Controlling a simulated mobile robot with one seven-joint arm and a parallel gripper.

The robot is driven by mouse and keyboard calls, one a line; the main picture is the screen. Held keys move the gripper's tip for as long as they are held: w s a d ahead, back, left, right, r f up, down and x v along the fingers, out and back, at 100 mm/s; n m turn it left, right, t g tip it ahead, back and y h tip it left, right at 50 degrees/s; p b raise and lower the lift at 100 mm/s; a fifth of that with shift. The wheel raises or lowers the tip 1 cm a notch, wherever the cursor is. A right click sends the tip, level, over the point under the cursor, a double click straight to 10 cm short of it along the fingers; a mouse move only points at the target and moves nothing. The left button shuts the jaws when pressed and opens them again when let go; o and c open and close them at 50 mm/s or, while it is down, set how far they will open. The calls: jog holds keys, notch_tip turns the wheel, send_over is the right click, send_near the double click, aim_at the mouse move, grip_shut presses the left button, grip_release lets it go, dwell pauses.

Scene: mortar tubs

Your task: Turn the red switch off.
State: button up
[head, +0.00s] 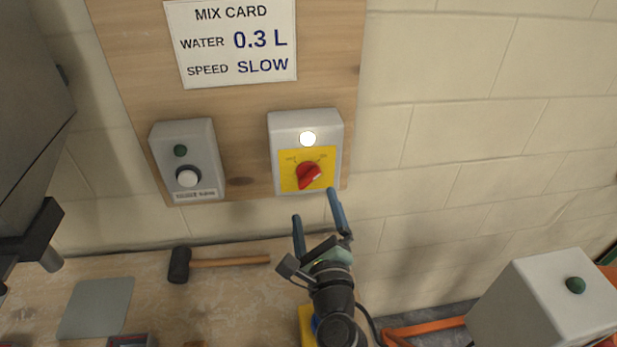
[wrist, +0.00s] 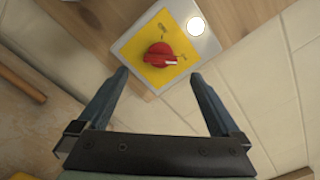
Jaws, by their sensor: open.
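The red switch (head: 308,175) is a rotary knob on a yellow plate, on a grey box (head: 305,119) fixed to the wooden board. Its pale pointer mark is turned toward the right, and a round white lamp (head: 307,139) above it is lit. In the wrist view the red switch (wrist: 161,56) is ahead, between and beyond the fingertips, with the lit lamp (wrist: 196,26) at its upper right. My gripper (head: 315,204) is open and empty, just below the box in the head view. Its two blue-grey fingers (wrist: 159,75) are spread and do not appear to touch the knob.
A second grey box (head: 205,143) with a green light and a white button is on the board's left. A mallet (head: 180,265) and a grey plate (head: 97,307) lie on the bench below. A pale box (head: 540,300) with a green dome stands at lower right.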

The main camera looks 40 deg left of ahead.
aim_at(308, 181)
jog(key=x, duration=0.8)
jog(key=shift+w+a, duration=0.25)
jog(key=shift+w, duration=0.1)
jog(key=c, duration=1.2)
jog(key=shift+c, duration=0.2)
